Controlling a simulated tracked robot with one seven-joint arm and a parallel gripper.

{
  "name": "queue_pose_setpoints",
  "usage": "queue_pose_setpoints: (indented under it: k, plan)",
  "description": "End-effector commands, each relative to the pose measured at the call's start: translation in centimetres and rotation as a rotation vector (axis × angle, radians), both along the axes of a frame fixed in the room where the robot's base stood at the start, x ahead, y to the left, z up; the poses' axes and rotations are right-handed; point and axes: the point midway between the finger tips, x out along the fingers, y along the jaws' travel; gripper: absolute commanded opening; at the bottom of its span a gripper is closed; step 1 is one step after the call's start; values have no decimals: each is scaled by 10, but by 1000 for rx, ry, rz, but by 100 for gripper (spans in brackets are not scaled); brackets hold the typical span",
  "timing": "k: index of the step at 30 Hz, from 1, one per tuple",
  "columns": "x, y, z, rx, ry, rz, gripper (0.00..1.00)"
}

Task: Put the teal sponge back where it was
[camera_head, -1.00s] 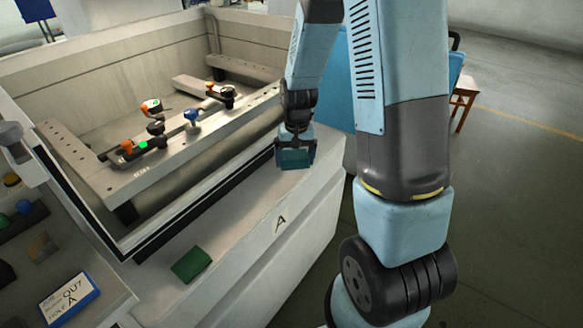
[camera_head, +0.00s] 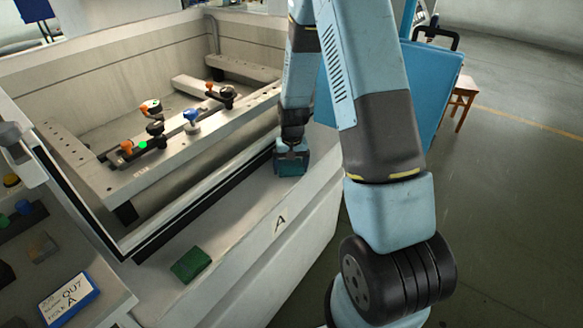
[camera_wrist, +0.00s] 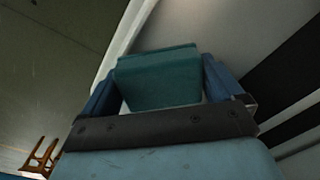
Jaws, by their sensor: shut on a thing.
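The teal sponge (camera_head: 290,167) is between the fingers of my gripper (camera_head: 291,158), low over the pale ledge (camera_head: 245,235) along the front of the machine tank. In the wrist view the sponge (camera_wrist: 158,77) sits between the two blue fingers of my gripper (camera_wrist: 162,92), which are shut on it. I cannot tell whether its underside touches the ledge. A green sponge (camera_head: 190,264) lies on the ledge nearer the camera, apart from my gripper.
The tank holds a clamping frame (camera_head: 170,168) with orange, black and blue knobs, left of my gripper. A label "A" (camera_head: 280,222) marks the ledge's front. A sign (camera_head: 68,299) stands lower left. The floor (camera_head: 500,190) at right is open, with a wooden stool (camera_head: 462,95).

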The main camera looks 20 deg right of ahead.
Motion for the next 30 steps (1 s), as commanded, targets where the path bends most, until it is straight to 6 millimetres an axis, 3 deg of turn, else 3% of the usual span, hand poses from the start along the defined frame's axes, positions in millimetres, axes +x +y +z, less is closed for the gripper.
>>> queue_pose_setpoints:
  k: [27,28,30]
  plan:
    - [-2,-1,-22,1,4,-1,66]
    - [-3,-1,-22,1,4,-1,95]
    - [-3,-1,-22,1,4,-2,100]
